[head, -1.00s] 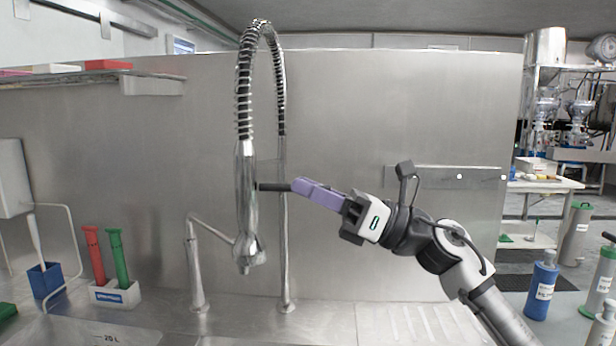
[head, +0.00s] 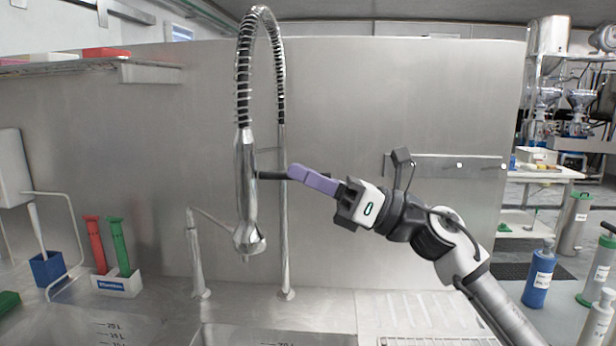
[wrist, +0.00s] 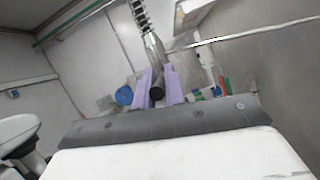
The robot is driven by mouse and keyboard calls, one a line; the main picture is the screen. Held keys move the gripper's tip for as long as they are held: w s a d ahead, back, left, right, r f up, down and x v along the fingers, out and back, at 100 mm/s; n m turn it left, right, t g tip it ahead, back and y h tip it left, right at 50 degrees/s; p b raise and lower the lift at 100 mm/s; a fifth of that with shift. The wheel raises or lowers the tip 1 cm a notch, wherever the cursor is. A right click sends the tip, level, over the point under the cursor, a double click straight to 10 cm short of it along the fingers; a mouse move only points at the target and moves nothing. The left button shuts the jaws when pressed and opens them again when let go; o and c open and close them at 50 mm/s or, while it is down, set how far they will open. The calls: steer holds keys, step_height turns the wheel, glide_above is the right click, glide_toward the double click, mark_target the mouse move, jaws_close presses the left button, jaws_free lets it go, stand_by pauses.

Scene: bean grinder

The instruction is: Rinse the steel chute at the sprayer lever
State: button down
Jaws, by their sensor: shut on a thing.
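The sprayer (head: 246,190) hangs upright from a coiled spring hose over the sink. Its dark lever (head: 270,175) sticks out to the right. My gripper (head: 298,173), with purple fingers, reaches in from the right and is shut on the outer part of the lever. In the wrist view the purple fingers (wrist: 158,86) stand either side of the lever's dark round end (wrist: 156,92), with the sprayer (wrist: 152,47) behind. I cannot make out the steel chute in either view. No water is visible from the nozzle.
A sink basin with litre marks (head: 110,333) lies below left. A holder with a red and a green tool (head: 118,284) and a blue cup (head: 47,268) stand left. A ribbed drainboard (head: 415,312) lies right. A steel splash wall (head: 350,100) stands behind.

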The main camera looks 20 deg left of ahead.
steer(key=f+y+b, duration=0.1)
steer(key=b, duration=0.2)
steer(key=shift+f, duration=0.15)
steer(key=shift+b, duration=1.05)
steer(key=shift+y, duration=0.4)
steer(key=c, duration=1.5)
jaws_free()
